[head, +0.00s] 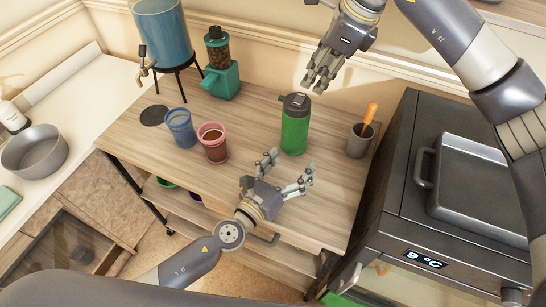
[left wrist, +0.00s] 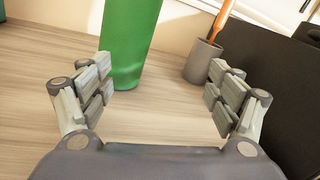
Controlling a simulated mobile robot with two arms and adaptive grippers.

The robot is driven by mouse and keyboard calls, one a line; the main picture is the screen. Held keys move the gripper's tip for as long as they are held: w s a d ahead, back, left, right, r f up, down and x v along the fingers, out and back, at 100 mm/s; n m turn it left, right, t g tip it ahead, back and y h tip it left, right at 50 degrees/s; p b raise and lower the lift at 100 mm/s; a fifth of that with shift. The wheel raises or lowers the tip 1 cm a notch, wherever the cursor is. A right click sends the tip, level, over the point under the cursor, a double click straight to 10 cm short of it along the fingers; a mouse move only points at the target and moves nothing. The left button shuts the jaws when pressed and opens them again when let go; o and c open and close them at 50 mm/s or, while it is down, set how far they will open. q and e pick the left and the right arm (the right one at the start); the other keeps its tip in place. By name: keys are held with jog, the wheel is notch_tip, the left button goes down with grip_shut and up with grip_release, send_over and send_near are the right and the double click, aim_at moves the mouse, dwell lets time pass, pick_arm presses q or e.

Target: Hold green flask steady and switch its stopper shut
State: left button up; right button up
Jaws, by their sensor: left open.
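The green flask (head: 295,133) stands upright on the wooden table, with a dark grey lid and stopper (head: 297,102) on top. In the left wrist view the flask's green body (left wrist: 130,38) is ahead and left of centre, behind the left finger; its top is out of that picture. My left gripper (head: 290,172) is open and empty in front of the flask, low over the table; its fingers also show in the left wrist view (left wrist: 165,95). My right gripper (head: 318,86) hangs above and behind the flask, apart from it; its finger gap is not clear.
A grey cup (head: 358,146) with an orange-handled tool stands right of the flask. A pink cup (head: 214,148) and a blue cup (head: 181,132) stand left. A teal grinder (head: 222,80) and a blue dispenser (head: 163,35) are at the back. A dark grill (head: 440,225) borders the table's right.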

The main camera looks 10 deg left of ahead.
aim_at(295, 133)
pick_arm(q)
jog(key=a, duration=0.1)
jog(key=w+a+m, duration=0.1)
jog(key=a, duration=0.1)
jog(key=w+a+f+m, duration=0.1)
jog(key=shift+w+a, duration=0.1)
jog(key=shift+a, duration=0.1)
jog(key=shift+w+a+m, duration=0.1)
jog(key=shift+a+m, duration=0.05)
jog(key=shift+m, duration=0.15)
jog(key=shift+w, duration=0.2)
jog(key=x, duration=1)
jog(key=shift+w+r, duration=0.1)
jog(key=shift+w, duration=0.05)
pick_arm(e)
jog(key=shift+w+a, duration=0.1)
jog(key=shift+a, duration=0.05)
